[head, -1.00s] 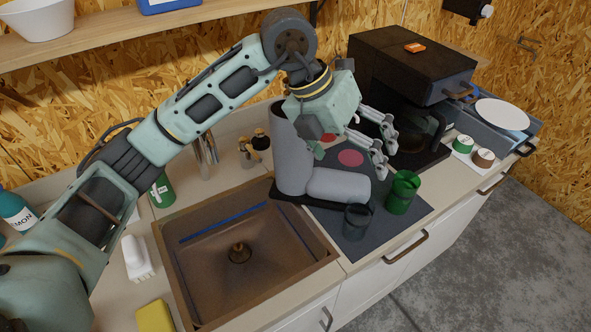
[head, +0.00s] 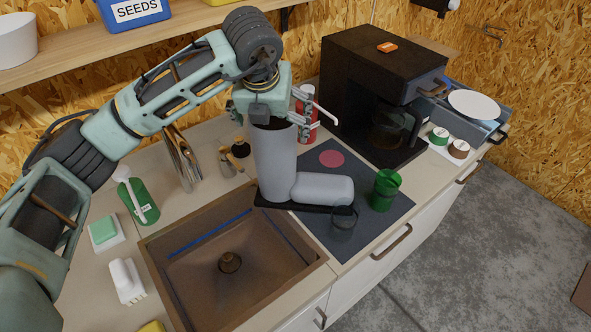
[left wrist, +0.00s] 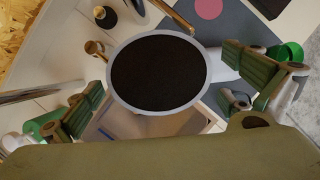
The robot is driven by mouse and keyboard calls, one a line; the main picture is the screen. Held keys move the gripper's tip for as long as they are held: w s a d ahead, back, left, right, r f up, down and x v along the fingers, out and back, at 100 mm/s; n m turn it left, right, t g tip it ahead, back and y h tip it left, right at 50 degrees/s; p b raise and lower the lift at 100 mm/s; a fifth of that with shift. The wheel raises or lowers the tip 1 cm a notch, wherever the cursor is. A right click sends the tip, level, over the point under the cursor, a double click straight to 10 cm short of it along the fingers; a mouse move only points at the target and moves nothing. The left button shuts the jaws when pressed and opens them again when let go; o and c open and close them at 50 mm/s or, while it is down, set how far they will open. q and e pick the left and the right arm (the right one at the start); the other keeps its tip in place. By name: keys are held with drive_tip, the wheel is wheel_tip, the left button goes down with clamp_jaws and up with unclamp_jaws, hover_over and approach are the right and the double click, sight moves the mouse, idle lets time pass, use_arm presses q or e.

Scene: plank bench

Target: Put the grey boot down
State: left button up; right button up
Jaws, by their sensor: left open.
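The grey boot (head: 275,165) stands upright on its black sole, at the sink's right edge and partly on the dark mat (head: 387,220). Its toe points right. My left gripper (head: 312,115) is open at the height of the boot's top, its fingers apart. In the left wrist view, the boot's round dark opening (left wrist: 158,72) lies between the two spread fingers of my left gripper (left wrist: 170,92). I cannot tell whether a finger touches the boot. My right gripper is not in view.
The brown sink (head: 235,262) is left of the boot. A dark glass (head: 343,222) and a green cup (head: 385,190) stand close to the toe. A red bottle (head: 306,105) is behind the gripper, and a black coffee machine (head: 375,85) stands at the back right.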

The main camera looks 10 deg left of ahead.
use_arm(q)
drive_tip(key=shift+a+p+x, duration=0.2)
drive_tip(key=shift+p+x, duration=0.3)
drive_tip(key=shift+x, duration=0.7)
drive_tip(key=shift+w+f, duration=0.1)
drive_tip(key=shift+f, duration=0.3)
drive_tip(key=shift+d, duration=0.1)
drive_tip(key=shift+c, duration=1.2)
drive_tip(key=c, duration=1.7)
drive_tip(key=shift+c, duration=0.5)
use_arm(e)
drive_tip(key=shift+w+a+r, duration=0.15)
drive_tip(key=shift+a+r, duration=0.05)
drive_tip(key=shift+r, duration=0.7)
